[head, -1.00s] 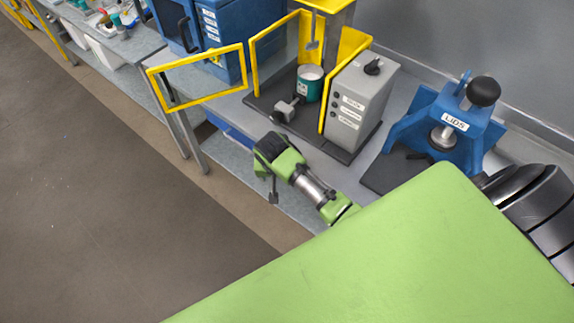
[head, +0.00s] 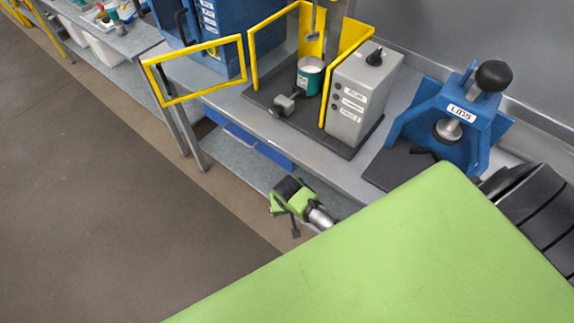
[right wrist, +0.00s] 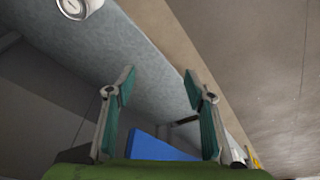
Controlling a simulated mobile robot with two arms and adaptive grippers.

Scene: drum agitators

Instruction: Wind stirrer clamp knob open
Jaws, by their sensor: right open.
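The drum stirrer stands on the bench inside yellow guard panels (head: 268,40), with its front gate (head: 196,92) swung open. A teal-and-white can (head: 308,76) sits on its dark base under a hanging stirrer shaft (head: 313,22). A grey clamp piece with a knob-like end (head: 284,105) is in front of the can; I cannot tell its exact form. My right gripper (head: 294,222) is in front of the bench edge, low and apart from the clamp. In the right wrist view its fingers (right wrist: 160,88) are open and empty. My left gripper is not in view.
A grey control box (head: 357,95) with a black top knob (head: 375,57) stands right of the can. A blue press labelled LIDS (head: 458,115) is farther right. A blue cabinet (head: 215,35) is behind the gate. Open floor (head: 100,200) lies left.

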